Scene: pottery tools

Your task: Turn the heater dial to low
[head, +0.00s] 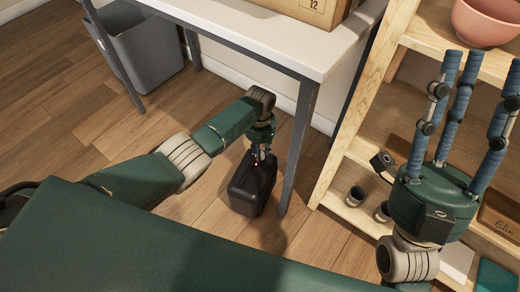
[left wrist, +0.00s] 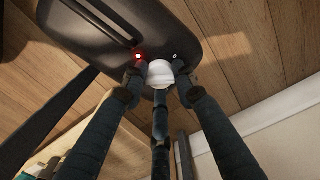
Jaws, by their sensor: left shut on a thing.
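The heater (head: 250,189) is a small dark box standing on the wood floor beside the table leg. In the left wrist view its dark top (left wrist: 100,22) shows with a slot, a glowing red light and a small pale dot. The white round dial (left wrist: 161,72) sits between these two marks. My left gripper (head: 262,152) reaches down to the heater's top. Its fingers (left wrist: 159,84) are closed around the dial. Which setting the dial points to cannot be read. My right gripper (head: 475,62) is raised at the right with its fingers pointing up, apart and empty.
A grey bin (head: 146,55) is at the back left. A wooden shelf (head: 352,115) with a pink bowl (head: 487,22) and small cups stands at the right.

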